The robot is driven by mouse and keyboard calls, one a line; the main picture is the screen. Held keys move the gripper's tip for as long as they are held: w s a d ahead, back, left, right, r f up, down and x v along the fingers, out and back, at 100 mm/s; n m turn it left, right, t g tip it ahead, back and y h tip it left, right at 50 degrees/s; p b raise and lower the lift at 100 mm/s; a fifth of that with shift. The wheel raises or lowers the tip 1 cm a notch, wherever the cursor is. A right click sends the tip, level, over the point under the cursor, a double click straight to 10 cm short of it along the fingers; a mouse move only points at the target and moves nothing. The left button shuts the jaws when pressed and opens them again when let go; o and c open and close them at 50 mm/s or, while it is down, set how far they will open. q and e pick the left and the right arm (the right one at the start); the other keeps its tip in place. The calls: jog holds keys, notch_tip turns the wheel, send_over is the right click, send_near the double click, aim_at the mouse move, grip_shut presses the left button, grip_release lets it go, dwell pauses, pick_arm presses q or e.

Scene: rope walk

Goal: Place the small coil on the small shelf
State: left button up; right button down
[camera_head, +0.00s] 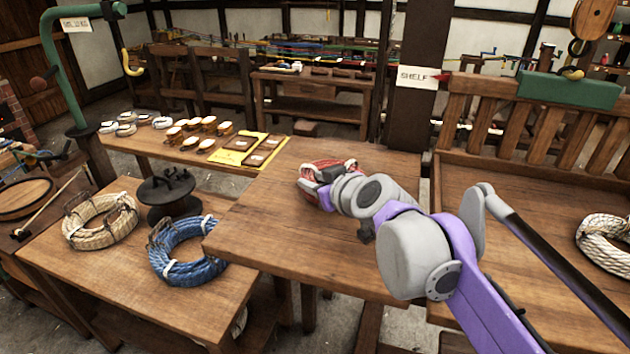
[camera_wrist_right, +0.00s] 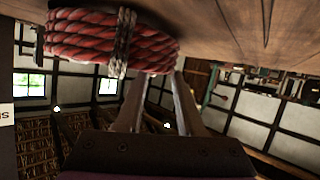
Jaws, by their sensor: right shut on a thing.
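A small red rope coil (camera_head: 326,167) is at my right gripper (camera_head: 325,178), over the middle wooden table (camera_head: 290,225). In the right wrist view, the red coil (camera_wrist_right: 105,38) has a pale tie around it, and the fingers (camera_wrist_right: 158,76) are shut on its edge. The coil is close to the tabletop; I cannot tell if it touches. A sign reading SHELF (camera_head: 418,78) with a red arrow hangs on a dark post beside a slatted wooden shelf (camera_head: 510,195) at right. My left gripper is not in view.
A white coil (camera_head: 606,240) lies on the slatted shelf at right; its left part is bare.

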jog(key=c, duration=0.5)
grip_release()
jog(key=v, duration=1.2)
jog(key=shift+d+p, duration=0.1)
jog(key=shift+p, duration=0.3)
